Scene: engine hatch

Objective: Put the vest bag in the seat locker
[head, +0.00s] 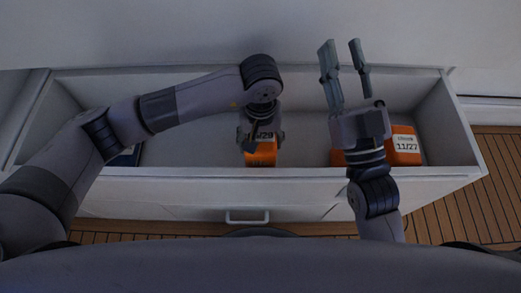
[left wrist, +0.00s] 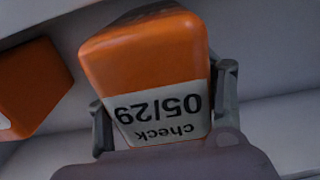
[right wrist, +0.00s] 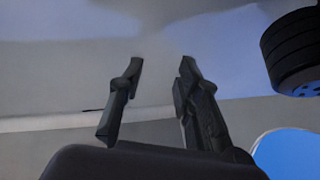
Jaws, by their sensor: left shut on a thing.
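An orange bag (head: 261,157) with a white label reading "check 05/29" is in my left gripper (head: 261,135). In the left wrist view the bag (left wrist: 145,65) sits between the two fingers (left wrist: 165,112), label toward the palm. The open white seat locker (head: 190,172) spans the head view, and the bag is within its outline, near the front wall. I cannot tell if it touches the floor. A second orange bag (head: 404,155), labelled 11/27, is at the locker's right end, partly hidden by my right arm. My right gripper (head: 341,50) is open and empty, fingers pointing toward the back wall.
A dark blue item (head: 127,156) lies at the locker's left, mostly hidden behind my left arm. A drawer handle (head: 247,216) is on the front below. Wooden slat flooring (head: 490,190) shows to the right. The locker floor between the left arm and front wall looks clear.

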